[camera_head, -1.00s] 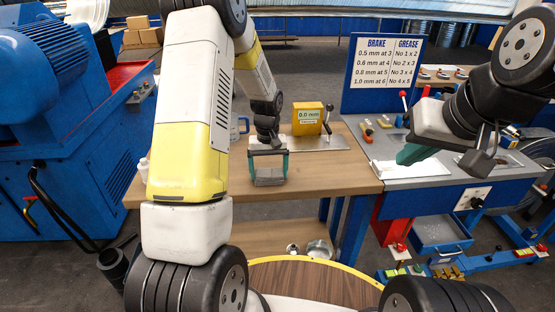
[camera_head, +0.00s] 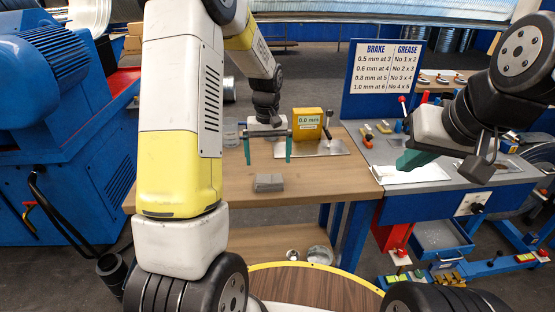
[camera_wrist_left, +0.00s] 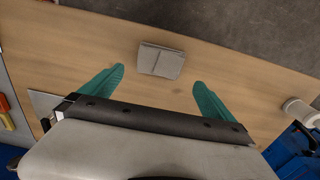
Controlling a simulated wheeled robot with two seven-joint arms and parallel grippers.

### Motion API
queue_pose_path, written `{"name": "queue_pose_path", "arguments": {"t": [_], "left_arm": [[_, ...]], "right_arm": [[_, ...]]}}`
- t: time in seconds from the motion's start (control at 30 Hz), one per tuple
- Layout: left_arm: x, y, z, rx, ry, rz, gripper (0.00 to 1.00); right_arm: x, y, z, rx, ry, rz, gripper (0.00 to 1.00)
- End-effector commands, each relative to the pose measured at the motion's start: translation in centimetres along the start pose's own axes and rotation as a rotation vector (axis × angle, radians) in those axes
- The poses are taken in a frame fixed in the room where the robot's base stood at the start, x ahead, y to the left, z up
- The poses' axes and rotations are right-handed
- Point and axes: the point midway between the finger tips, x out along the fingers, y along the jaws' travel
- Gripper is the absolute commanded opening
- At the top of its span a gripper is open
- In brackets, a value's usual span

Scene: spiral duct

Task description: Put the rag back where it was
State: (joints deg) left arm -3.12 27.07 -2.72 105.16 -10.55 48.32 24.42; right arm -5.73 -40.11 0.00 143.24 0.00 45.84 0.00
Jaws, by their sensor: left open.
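The rag (camera_head: 268,182) is a small grey folded cloth lying flat near the front edge of the wooden table (camera_head: 300,182). In the left wrist view the rag (camera_wrist_left: 161,61) lies on the wood beyond and between the two teal fingers. My left gripper (camera_head: 267,152) is open and empty above the table, behind the rag and apart from it; its spread fingers also show in the left wrist view (camera_wrist_left: 154,92). My right gripper (camera_head: 412,160) hangs over the grey bench at the right; its teal fingers are seen edge-on, so I cannot tell whether they are parted.
A yellow gauge box (camera_head: 307,124) marked 0.0 mm stands on a metal plate behind the left gripper. The sign board (camera_head: 388,75) rises behind the grey bench (camera_head: 400,181). The table around the rag is clear.

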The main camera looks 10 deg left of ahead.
Motion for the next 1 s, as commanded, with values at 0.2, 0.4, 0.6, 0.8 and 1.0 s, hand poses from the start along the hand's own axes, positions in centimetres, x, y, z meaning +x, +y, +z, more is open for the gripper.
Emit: {"name": "queue_pose_path", "arguments": {"t": [0.2, 0.4, 0.6, 0.8, 1.0], "left_arm": [[-3.1, 0.1, 0.0, 0.000, 0.002, 0.002, 1.00], [-5.9, -0.2, 1.1, 0.017, 0.028, 0.022, 1.00], [-12.6, -1.3, 6.3, 0.092, 0.142, 0.102, 1.00], [-17.6, -2.8, 13.5, 0.186, 0.283, 0.180, 1.00], [-19.6, -4.1, 20.2, 0.276, 0.420, 0.233, 1.00]], "right_arm": [[0.0, 0.0, 0.0, 0.000, 0.000, 0.000, 0.00], [0.0, 0.0, 0.0, 0.000, 0.000, 0.000, 0.00], [0.0, 0.0, 0.0, 0.000, 0.000, 0.000, 0.00], [0.0, 0.0, 0.0, 0.000, 0.000, 0.000, 0.00], [0.0, 0.0, 0.0, 0.000, 0.000, 0.000, 0.00]]}}
